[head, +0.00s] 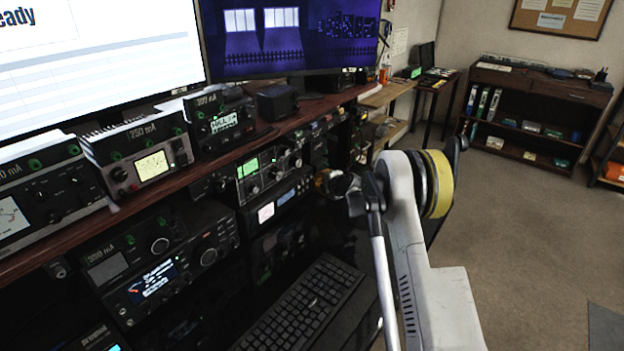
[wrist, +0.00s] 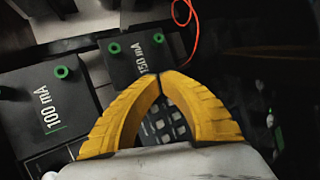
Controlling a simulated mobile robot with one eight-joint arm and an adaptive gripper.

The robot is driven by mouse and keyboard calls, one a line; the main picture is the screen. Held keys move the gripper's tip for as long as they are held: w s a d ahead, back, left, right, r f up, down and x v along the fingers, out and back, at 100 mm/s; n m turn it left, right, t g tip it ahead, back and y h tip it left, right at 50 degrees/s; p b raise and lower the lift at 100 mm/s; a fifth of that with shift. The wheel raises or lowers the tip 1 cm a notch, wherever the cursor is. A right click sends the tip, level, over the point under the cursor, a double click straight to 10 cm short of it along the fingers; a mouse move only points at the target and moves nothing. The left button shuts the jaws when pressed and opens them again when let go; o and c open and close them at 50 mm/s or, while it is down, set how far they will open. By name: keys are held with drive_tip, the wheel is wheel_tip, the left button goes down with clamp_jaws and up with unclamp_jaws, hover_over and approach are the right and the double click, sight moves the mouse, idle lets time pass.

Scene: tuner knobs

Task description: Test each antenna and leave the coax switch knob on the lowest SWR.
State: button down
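My gripper (wrist: 160,76) shows in the wrist view with its two yellow ridged fingers arched together, tips meeting and nothing visible between them. In the head view the gripper (head: 324,180) is small and partly hidden by my arm, in front of the equipment rack's far part. In the wrist view a dark box marked 150 mA (wrist: 135,58) lies just beyond the fingertips, and one marked 100 mA (wrist: 45,105) is to the left; both carry green rings. I cannot make out which control is the coax switch knob. A lit meter (head: 152,166) shows at left; its reading is illegible.
Radios (head: 150,280) and other units line the shelf and desk at left. A black keyboard (head: 300,305) lies on the dark desk below my gripper. Monitors (head: 290,40) stand above the shelf. A red cable (wrist: 194,30) loops near the boxes. Open floor (head: 520,230) is at right.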

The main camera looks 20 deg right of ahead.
drive_tip(key=shift+w+a, duration=0.35)
drive_tip(key=shift+w, duration=0.1)
idle(1.0)
drive_tip(key=shift+s+d+b, duration=0.25)
drive_tip(key=shift+s+b, duration=0.05)
drive_tip(key=shift+s, duration=0.25)
drive_tip(key=shift+s+d, duration=0.15)
drive_tip(key=shift+s, duration=0.05)
drive_tip(key=shift+d, duration=0.1)
drive_tip(key=shift+s+d, duration=0.7)
drive_tip(key=shift+s, duration=0.35)
drive_tip(key=shift+s+d, duration=0.7)
drive_tip(key=shift+s, duration=0.35)
idle(1.9)
